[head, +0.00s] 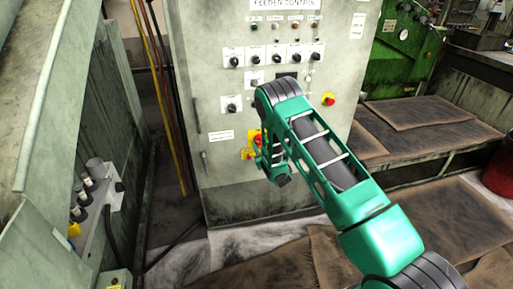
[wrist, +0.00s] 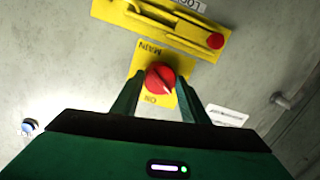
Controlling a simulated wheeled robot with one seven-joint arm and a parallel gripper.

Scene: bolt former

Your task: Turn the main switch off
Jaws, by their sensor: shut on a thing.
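The main switch is a red round knob (wrist: 160,76) on a yellow plate (wrist: 184,97) marked MAIN and ON, upside down in the wrist view. A pale mark on the knob points to the lower right, near the ON label. My gripper (wrist: 160,84) is shut on the knob, one finger on each side. In the head view, my green arm reaches the lower front of the grey cabinet (head: 215,172). Part of the yellow plate (head: 247,154) shows there beside my wrist. My fingertips are hidden in that view.
A yellow bar with a red end (wrist: 215,41) sits close beside the switch. The cabinet carries several black knobs and a red emergency button (head: 328,99). A button box (head: 100,200) stands at left, with hoses (head: 165,90) behind. Brown sheets (head: 425,111) lie at right.

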